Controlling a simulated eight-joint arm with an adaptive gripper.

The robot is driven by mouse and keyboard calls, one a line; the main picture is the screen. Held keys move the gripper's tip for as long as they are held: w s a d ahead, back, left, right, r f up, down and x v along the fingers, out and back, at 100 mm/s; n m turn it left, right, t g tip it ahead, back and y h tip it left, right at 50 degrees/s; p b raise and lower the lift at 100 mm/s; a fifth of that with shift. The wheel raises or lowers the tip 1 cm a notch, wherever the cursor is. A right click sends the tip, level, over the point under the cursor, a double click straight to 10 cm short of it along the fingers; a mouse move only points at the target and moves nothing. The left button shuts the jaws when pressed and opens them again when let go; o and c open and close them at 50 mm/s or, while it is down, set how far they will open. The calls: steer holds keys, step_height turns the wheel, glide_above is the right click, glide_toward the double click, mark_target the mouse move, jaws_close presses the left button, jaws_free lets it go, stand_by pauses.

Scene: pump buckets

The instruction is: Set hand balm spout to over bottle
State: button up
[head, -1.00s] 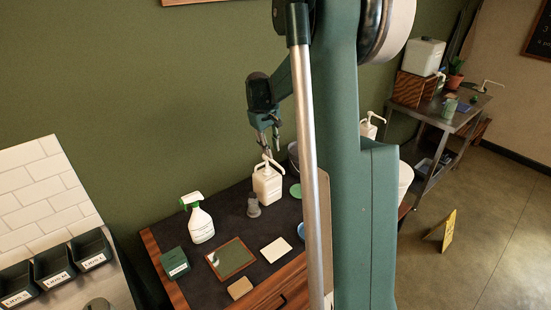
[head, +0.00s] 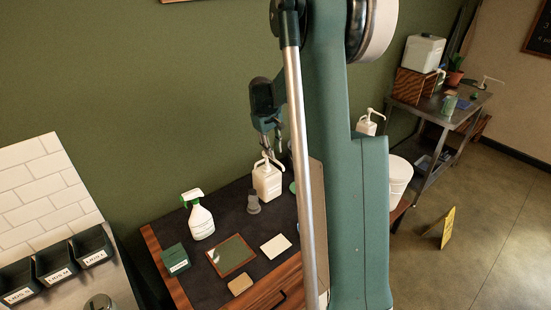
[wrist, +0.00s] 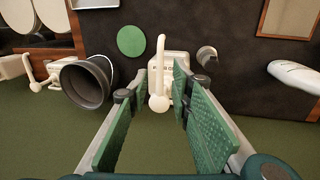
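A white pump bottle (head: 267,184) stands upright on the dark tabletop. Its label is only partly readable, so I cannot confirm that it is the hand balm. My gripper (head: 270,153) is just above it, pointing down. In the wrist view the pump's white spout (wrist: 161,52) points to the top of the picture, above the bottle's shoulder (wrist: 174,62). The round pump head (wrist: 159,103) lies between the two green finger pads of my gripper (wrist: 166,78). The fingers are apart, with gaps showing beside the head. The bottle's lower part is hidden in the wrist view.
A grey bucket (wrist: 86,82) and another white pump bottle (wrist: 50,72) stand left in the wrist view. A green disc (wrist: 131,40) lies near the spout. A small grey object (head: 253,205) and a spray bottle (head: 200,217) stand beside the bottle.

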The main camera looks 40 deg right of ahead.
mark_target(276, 161)
steer(key=shift+d+f, duration=0.25)
steer(key=shift+f, duration=1)
steer(key=shift+d+f, duration=0.25)
steer(key=shift+f, duration=0.95)
jaws_close()
